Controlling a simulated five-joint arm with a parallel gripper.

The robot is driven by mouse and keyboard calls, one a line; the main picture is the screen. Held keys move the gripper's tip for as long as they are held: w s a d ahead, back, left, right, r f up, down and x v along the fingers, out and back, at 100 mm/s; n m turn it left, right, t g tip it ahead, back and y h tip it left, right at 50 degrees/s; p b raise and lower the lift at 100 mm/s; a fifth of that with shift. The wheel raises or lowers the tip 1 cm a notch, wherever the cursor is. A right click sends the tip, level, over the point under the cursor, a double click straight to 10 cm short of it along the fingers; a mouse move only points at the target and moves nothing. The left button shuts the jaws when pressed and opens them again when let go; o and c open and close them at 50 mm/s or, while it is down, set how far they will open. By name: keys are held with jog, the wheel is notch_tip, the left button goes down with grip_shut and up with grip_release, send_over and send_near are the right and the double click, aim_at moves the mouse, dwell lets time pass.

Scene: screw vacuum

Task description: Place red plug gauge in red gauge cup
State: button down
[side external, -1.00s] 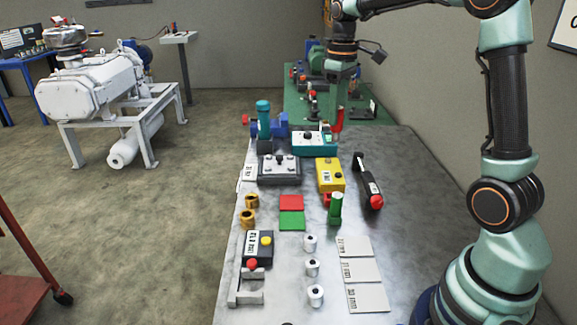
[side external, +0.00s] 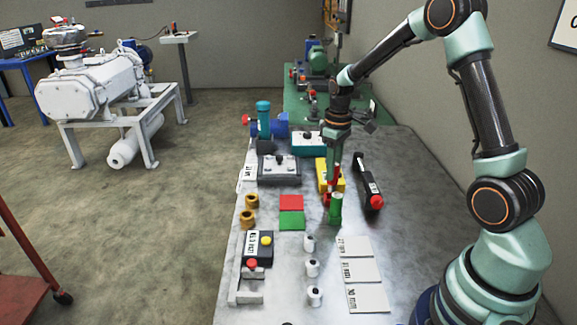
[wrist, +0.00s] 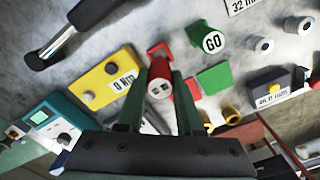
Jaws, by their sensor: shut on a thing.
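My gripper (side external: 334,168) is shut on the red plug gauge (wrist: 159,80); its marked end face shows between the two fingers in the wrist view. In the side view the red gauge (side external: 336,174) hangs below the fingers, above the table, close to the yellow box. A small red piece (side external: 327,199), which looks like the red gauge cup, sits beside the green plug gauge (side external: 335,209). It shows partly in the wrist view (wrist: 157,49), behind the held gauge. I cannot tell whether the held gauge touches it.
The green gauge marked GO (wrist: 209,38) stands close by. A yellow box (side external: 323,170) and a black tool with a red end (side external: 368,185) are near. Red (side external: 291,202) and green (side external: 291,220) pads lie to the left. White rollers (side external: 312,268) stand nearer the camera.

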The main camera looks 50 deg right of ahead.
jog(key=shift+f, duration=1.95)
jog(key=shift+f, duration=0.1)
jog(key=c, duration=0.6)
grip_release()
jog(key=shift+o, duration=0.2)
